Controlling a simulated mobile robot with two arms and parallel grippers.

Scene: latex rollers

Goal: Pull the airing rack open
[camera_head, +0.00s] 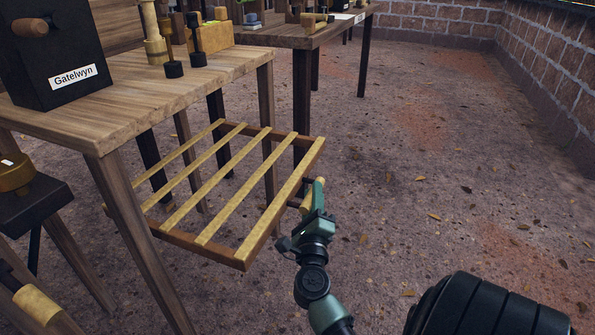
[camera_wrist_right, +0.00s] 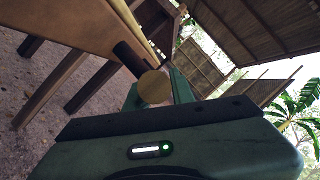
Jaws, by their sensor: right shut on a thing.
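The airing rack (camera_head: 267,209) is a slatted wooden tray under the wooden table. In the head view it sticks out to the right past the table legs, with several pale slats showing. My right gripper (camera_head: 311,197) is at the rack's right outer edge, shut on a pale knob there. In the right wrist view the knob's round end (camera_wrist_right: 154,87) sits between the fingers, on a dark stem, beside a wooden board. My left gripper does not show in either view.
The wooden table (camera_head: 128,97) above the rack carries a black box labelled Gatelwyn (camera_head: 62,55) and several turned wooden pieces. A second table (camera_head: 305,37) stands behind. Ground to the right is open up to a brick wall (camera_head: 440,20).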

